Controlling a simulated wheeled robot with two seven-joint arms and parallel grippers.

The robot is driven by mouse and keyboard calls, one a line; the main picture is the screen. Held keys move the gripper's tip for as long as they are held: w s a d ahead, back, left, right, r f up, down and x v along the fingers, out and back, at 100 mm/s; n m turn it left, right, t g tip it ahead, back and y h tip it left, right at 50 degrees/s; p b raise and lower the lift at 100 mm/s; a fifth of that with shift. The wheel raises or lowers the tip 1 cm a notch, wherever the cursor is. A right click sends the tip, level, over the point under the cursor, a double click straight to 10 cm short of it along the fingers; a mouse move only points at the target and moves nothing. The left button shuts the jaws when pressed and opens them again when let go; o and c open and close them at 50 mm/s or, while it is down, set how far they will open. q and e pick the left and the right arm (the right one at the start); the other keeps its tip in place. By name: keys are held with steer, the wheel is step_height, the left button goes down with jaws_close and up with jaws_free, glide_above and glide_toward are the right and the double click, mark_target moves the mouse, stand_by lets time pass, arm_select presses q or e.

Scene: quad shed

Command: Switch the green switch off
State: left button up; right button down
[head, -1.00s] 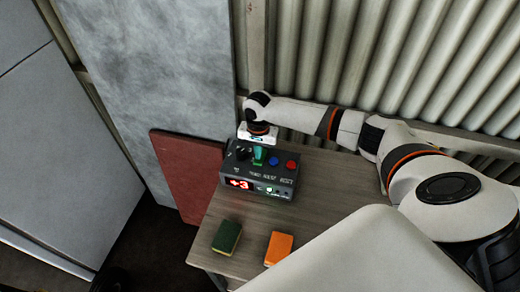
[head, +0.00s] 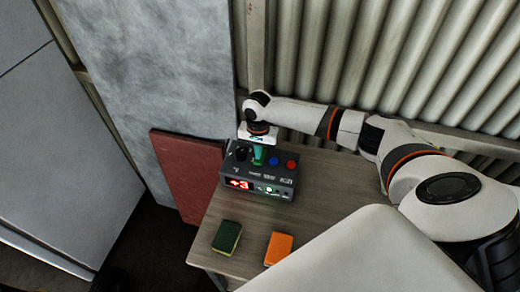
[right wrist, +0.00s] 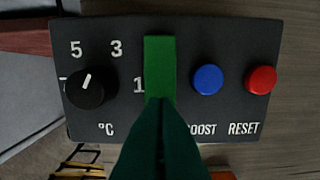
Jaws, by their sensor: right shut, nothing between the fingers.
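A dark control box (head: 262,193) stands on the table and shows a lit red "+3" display on its front. The green switch (right wrist: 160,65) is on its top, between the black knob (right wrist: 85,88) and the blue button (right wrist: 207,79). My right gripper (head: 258,158) is over the box, with its dark green fingers (right wrist: 160,135) shut and empty. In the right wrist view the fingertips overlap the near end of the switch; I cannot tell whether they touch it. They hide the label below the switch. My left gripper is not in view.
A red button (right wrist: 261,80) sits right of the blue one. A dark green sponge (head: 226,237) and an orange block (head: 278,248) lie on the table (head: 325,185) in front. A red board (head: 190,170) leans at the left. A corrugated wall (head: 340,50) stands behind.

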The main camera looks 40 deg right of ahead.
steer(key=shift+f+b, duration=0.35)
steer(key=shift+f, duration=0.7)
stand_by(0.8)
step_height(320, 180, up, 7)
steer(key=p, duration=0.8)
steer(key=shift+r+p, duration=0.1)
steer(key=shift+p, duration=0.25)
stand_by(0.3)
